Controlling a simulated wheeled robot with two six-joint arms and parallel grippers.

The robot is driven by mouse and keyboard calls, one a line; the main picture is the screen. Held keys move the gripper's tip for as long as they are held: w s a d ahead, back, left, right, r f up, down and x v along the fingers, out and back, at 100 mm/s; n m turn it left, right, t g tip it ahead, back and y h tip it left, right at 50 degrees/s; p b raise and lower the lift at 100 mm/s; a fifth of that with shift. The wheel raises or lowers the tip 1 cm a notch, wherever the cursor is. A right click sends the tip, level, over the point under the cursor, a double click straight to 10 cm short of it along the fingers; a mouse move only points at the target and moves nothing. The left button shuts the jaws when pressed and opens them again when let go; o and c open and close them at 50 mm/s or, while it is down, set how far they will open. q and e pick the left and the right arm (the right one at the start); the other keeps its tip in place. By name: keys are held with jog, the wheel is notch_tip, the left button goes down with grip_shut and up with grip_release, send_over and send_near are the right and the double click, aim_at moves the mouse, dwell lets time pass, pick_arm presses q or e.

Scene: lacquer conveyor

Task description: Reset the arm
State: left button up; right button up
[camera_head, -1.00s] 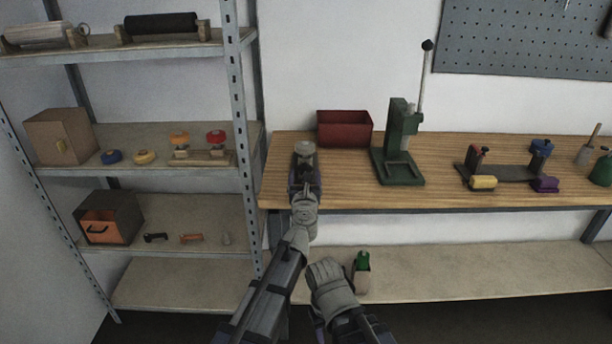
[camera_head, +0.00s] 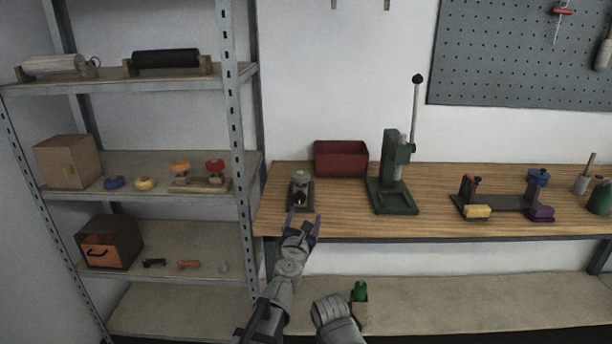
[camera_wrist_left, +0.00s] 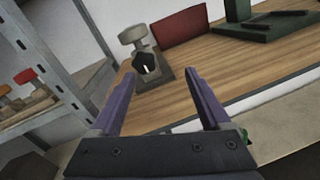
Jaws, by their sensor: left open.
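My left gripper (camera_head: 303,222) is open and empty at the front edge of the wooden bench, in front of a small grey device with a round knob (camera_head: 301,188). In the left wrist view its two purple fingers (camera_wrist_left: 160,97) are spread apart, with the device (camera_wrist_left: 143,58) beyond them and not touched. My right arm shows at the bottom centre of the head view, below the bench top. Its fingertips do not show.
The bench (camera_head: 345,222) holds a red bin (camera_head: 341,159), a green lever press (camera_head: 391,180) and a dark fixture with coloured blocks (camera_head: 500,203). A metal shelf rack (camera_head: 228,90) stands at left. A green-topped item (camera_head: 360,303) sits on the lower shelf.

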pick_arm(q)
jog(key=s+f+m+g+h, duration=0.2)
jog(key=s+f+m+g, duration=0.4)
jog(key=m, duration=0.5)
jog(key=s+f+m+g+h, duration=0.2)
jog(key=s+f+m+g, duration=0.25)
jog(key=f+m, duration=0.55)
jog(key=s+a+f+m+g+y, duration=0.3)
jog(key=s+a+m, duration=0.2)
jog(key=s+a, duration=0.3)
jog(key=s+a+f+m+g+y, duration=0.3)
jog(key=s+a+m+g+y, duration=0.15)
jog(key=s+a, duration=0.3)
jog(key=s+d+m, duration=0.5)
jog(key=s+d, duration=0.1)
jog(key=d, duration=0.6)
notch_tip(320, 180, up, 16)
jog(key=p, duration=1.6)
jog(key=shift+w+a+r+n, duration=0.15)
jog(key=shift+a+n, duration=0.05)
jog(key=shift+n, duration=0.15)
